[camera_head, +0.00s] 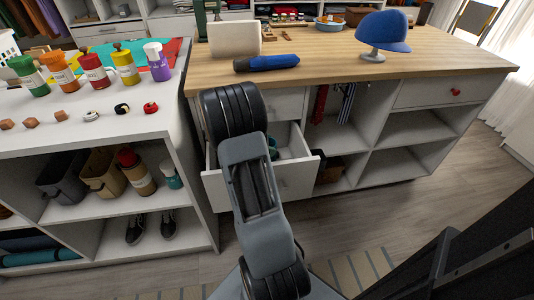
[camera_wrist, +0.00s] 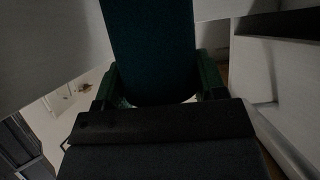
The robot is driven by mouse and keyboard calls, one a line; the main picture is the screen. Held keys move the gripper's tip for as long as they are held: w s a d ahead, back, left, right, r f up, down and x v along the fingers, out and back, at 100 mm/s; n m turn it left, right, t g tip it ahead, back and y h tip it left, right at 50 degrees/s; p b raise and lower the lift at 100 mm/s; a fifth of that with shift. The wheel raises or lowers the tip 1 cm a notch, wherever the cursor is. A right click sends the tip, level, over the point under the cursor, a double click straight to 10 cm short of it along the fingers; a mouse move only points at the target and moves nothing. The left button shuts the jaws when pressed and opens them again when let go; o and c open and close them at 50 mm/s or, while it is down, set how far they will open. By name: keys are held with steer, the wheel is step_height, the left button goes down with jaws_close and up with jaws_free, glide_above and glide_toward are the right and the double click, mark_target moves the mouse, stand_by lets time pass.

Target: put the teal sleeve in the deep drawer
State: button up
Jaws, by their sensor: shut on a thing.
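The teal sleeve (camera_wrist: 150,45) fills the top middle of the wrist view, dark and in shadow. My gripper (camera_wrist: 160,82) is shut on it, with a green finger on each side. In the head view, my arm hides most of the gripper. An open drawer (camera_head: 295,183) stands pulled out below the wooden counter, behind my arm. A small teal-green patch shows inside it; I cannot tell whether it is sleeve or gripper. Pale walls surround the sleeve in the wrist view. Whether the sleeve touches the drawer floor is hidden.
The wooden counter (camera_head: 330,58) holds a blue cap on a stand (camera_head: 384,33), a dark blue rolled item (camera_head: 267,63) and a cream board (camera_head: 235,38). A shut drawer with a red knob (camera_head: 456,92) is at right. White shelving with bottles (camera_head: 92,70) stands at left. Open floor lies right.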

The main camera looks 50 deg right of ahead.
steer(key=shift+f+b, duration=0.3)
steer(key=shift+f, duration=1.45)
steer(key=shift+f+b, duration=0.2)
steer(key=shift+b, duration=0.15)
steer(key=o, duration=1.1)
steer(key=shift+r, duration=0.1)
steer(key=shift+o, duration=0.2)
steer(key=p+v, duration=0.1)
steer(key=v, duration=0.6)
steer(key=shift+a+r+p, duration=0.2)
steer(key=shift+p, duration=0.1)
steer(key=shift+w+r, duration=0.1)
steer(key=shift+w, duration=0.05)
